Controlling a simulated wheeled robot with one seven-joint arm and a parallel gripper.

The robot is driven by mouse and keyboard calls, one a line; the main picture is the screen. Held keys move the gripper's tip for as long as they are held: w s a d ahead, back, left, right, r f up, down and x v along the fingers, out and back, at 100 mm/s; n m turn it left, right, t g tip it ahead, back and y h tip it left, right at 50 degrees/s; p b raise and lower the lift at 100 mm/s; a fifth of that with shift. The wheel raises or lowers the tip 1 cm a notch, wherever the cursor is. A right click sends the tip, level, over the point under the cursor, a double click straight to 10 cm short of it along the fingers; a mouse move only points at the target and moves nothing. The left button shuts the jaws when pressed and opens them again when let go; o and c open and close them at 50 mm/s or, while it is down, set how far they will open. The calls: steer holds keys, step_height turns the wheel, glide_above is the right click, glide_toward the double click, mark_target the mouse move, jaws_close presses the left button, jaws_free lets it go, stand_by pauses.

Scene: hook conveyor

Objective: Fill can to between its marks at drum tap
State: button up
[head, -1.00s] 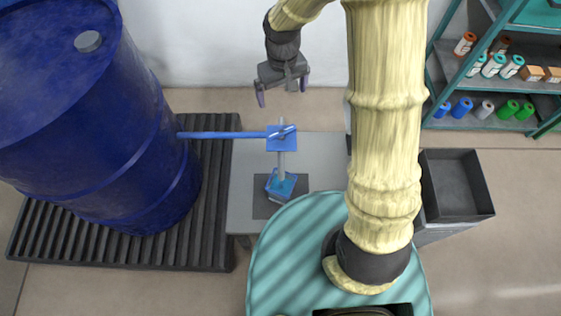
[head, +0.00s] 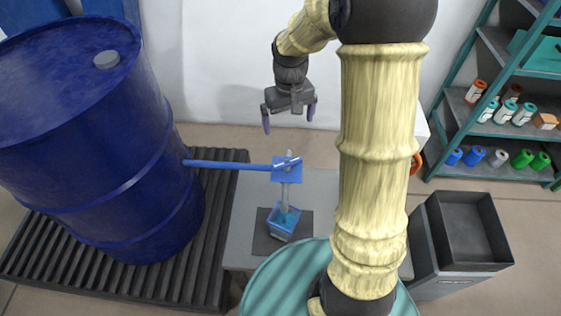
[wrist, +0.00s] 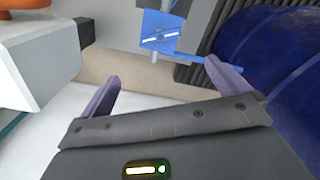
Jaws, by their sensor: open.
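The blue drum (head: 100,150) stands at the left. Its tap (head: 286,168) is at the end of a long blue pipe (head: 230,166), with a pale lever on top. Below it a pale vertical piece or stream reaches the small can (head: 283,224); I cannot tell which. The can stands on a dark pad and shows blue inside; its marks and exact level are too small to read. My gripper (head: 291,116) is open and empty, behind and above the tap. In the wrist view the tap (wrist: 160,35) lies beyond my open fingers (wrist: 165,88).
The drum rests on a dark ribbed pallet (head: 225,215). The can's pad lies on a grey stand (head: 247,195). A dark open bin (head: 470,228) stands at the right. A teal shelf (head: 475,175) with bottles and coloured rolls is at the back right. A pale wall is behind my gripper.

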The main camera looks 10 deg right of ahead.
mark_target(287, 162)
steer(key=shift+f, duration=0.1)
step_height(287, 162, down, 17)
steer(key=shift+f+b, duration=0.15)
steer(key=shift+b, duration=0.35)
steer(key=shift+c, duration=0.4)
